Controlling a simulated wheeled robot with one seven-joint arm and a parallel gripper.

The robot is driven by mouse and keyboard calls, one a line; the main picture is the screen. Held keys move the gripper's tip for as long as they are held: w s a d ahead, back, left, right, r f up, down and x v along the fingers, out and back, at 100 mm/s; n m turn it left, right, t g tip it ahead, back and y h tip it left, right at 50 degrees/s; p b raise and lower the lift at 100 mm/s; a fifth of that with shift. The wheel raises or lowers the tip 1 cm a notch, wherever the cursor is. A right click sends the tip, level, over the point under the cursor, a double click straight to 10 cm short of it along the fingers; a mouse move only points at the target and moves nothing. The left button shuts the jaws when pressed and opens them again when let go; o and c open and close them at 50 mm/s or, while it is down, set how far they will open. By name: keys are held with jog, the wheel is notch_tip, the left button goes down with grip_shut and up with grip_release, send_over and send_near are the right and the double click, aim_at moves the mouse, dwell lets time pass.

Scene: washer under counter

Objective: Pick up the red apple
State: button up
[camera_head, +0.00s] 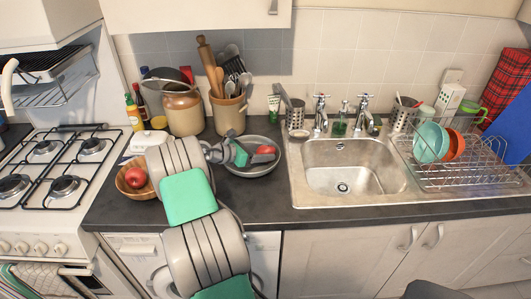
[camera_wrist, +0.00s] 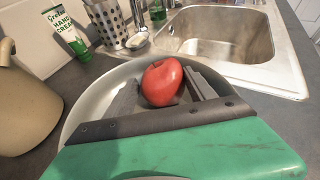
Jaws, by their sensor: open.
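A glossy red apple (camera_wrist: 161,82) sits in a wide grey metal bowl (camera_wrist: 78,112). In the head view this apple (camera_head: 265,149) is partly hidden by my gripper, and the bowl (camera_head: 270,171) stands on the counter left of the sink. My gripper (camera_wrist: 165,92) is open over the bowl, with one dark finger left of the apple and the other right of it. I cannot tell whether either finger touches it. The gripper (camera_head: 259,157) also shows in the head view. A second red apple-like fruit (camera_head: 135,177) lies in a wooden bowl (camera_head: 124,190) at the left.
A stoneware crock (camera_wrist: 22,105) stands close to the left in the wrist view. A hand cream tube (camera_wrist: 67,34) and a perforated metal holder (camera_wrist: 107,24) are behind the bowl. The sink (camera_head: 340,172) and a dish rack (camera_head: 460,172) lie to the right, the stove (camera_head: 50,170) far left.

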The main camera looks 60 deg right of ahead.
jog(key=shift+a+f, duration=0.1)
jog(key=c, duration=1.1)
jog(key=shift+c, duration=0.2)
